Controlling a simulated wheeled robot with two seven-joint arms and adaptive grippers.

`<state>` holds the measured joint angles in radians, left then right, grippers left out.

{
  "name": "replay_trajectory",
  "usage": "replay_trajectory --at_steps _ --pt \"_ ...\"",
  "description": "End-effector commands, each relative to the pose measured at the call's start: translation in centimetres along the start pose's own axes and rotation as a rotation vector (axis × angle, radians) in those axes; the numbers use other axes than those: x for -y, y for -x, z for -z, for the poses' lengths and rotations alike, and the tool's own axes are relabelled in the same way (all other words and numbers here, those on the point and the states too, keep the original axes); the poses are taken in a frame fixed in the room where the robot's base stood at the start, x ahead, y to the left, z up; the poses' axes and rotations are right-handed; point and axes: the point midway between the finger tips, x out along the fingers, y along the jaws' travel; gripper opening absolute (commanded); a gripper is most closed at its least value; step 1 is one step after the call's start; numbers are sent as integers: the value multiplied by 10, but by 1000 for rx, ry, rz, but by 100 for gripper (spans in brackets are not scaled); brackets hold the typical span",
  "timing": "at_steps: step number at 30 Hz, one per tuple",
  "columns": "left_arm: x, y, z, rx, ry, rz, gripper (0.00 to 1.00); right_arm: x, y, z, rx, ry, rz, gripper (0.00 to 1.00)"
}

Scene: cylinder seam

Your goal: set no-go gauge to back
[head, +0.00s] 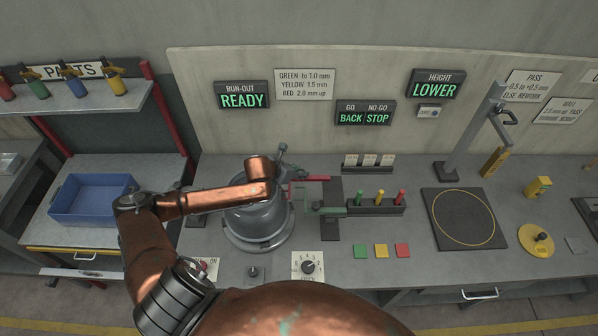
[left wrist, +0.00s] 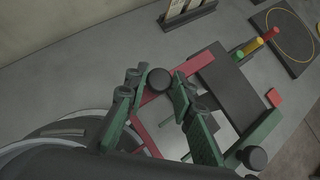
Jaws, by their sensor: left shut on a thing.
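The no-go gauge is a red frame with a bar (head: 316,178), beside the grey cylinder (head: 258,218) on the bench. In the left wrist view its red bar (left wrist: 153,150) crosses below a dark round knob (left wrist: 158,80). My left gripper (head: 299,176) is over the red gauge. In the left wrist view, my left gripper (left wrist: 157,90) has its two green-padded fingers on either side of that knob, shut on it. The green go gauge (head: 328,211) lies nearer the front, with its own dark knob (left wrist: 252,158). The sign (head: 365,113) reads GO BACK, NO-GO STOP. My right gripper is not in view.
A rack (head: 376,206) with green, yellow and red pegs stands right of the gauges. A dial panel (head: 307,267) and coloured tiles (head: 381,251) lie in front. A black pad with a yellow ring (head: 464,219) and a height stand (head: 470,135) are further right. A blue bin (head: 92,200) is at left.

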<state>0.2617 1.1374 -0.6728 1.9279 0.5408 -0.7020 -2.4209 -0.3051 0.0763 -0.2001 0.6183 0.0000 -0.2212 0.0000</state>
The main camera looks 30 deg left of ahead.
Motion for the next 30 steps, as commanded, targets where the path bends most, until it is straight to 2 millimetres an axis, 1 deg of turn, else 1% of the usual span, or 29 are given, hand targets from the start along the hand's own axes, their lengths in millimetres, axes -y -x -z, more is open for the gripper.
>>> replay_trajectory --at_steps 1,6,7,19,27,30 --pt "0 0 0 0 0 0 13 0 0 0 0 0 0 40" --pt "0 0 0 0 0 0 1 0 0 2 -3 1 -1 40" --pt "0 0 0 0 0 0 0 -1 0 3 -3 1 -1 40" --pt "2 -1 -2 1 0 0 0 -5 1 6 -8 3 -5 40" --pt "29 -19 -23 2 -1 3 0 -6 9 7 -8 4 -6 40" --pt "36 -24 -27 2 0 2 0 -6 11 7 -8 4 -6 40"
